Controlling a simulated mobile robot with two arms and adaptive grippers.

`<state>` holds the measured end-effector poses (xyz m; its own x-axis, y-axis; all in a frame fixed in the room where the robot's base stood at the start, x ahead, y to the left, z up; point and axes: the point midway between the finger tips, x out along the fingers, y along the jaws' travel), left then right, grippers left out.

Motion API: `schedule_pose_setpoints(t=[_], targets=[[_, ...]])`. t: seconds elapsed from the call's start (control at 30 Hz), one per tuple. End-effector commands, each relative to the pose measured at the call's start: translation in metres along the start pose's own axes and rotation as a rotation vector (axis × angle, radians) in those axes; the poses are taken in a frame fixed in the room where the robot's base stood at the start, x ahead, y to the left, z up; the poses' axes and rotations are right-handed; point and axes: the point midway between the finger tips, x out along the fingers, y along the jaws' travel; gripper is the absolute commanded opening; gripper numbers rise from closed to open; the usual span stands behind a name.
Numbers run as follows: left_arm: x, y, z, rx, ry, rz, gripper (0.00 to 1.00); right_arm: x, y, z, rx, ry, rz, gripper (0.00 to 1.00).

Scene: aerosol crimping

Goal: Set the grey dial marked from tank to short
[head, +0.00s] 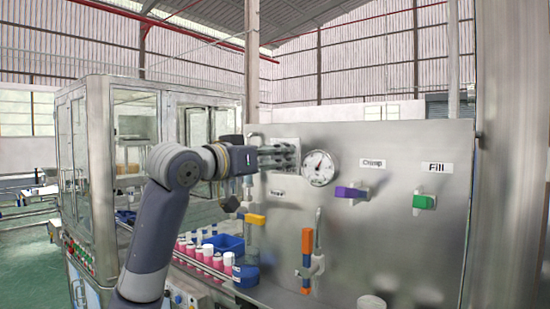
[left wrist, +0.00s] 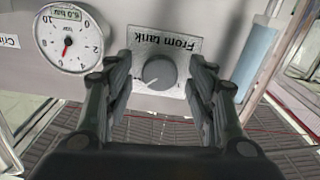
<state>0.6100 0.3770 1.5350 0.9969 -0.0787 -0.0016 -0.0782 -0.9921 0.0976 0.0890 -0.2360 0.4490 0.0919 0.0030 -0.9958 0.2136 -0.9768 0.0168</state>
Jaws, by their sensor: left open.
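The grey dial (left wrist: 159,72) is a round knob on a white plate labelled "From tank" (left wrist: 166,43), which appears upside down in the left wrist view. My left gripper (left wrist: 162,80) is open, with one finger on each side of the dial. Gaps show between the fingers and the knob, and I see no contact. In the head view my left gripper (head: 280,155) reaches the steel panel just left of the gauge and hides the dial there. The dial's setting is too small to read surely. My right gripper is not in view.
A round pressure gauge (head: 319,168) sits close right of my left gripper. The steel panel (head: 410,150) also carries a purple handle (head: 350,192), a green handle (head: 423,202) and an orange handle (head: 307,241). Several pink-and-white cans (head: 208,254) stand below, near a blue bin (head: 226,243).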

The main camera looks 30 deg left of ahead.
Motion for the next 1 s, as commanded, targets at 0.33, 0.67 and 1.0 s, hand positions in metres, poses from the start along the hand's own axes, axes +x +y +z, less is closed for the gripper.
schedule_pose_setpoints(t=[0.33,0.67,1.0], targets=[[-0.071,-0.001,0.000,0.005,0.003,-0.003,0.51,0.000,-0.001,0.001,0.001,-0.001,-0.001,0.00],[-0.108,0.000,0.000,0.002,0.000,-0.002,0.51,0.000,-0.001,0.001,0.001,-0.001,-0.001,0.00],[-0.110,0.000,0.000,0.001,0.000,-0.001,0.51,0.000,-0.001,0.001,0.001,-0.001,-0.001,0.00]])
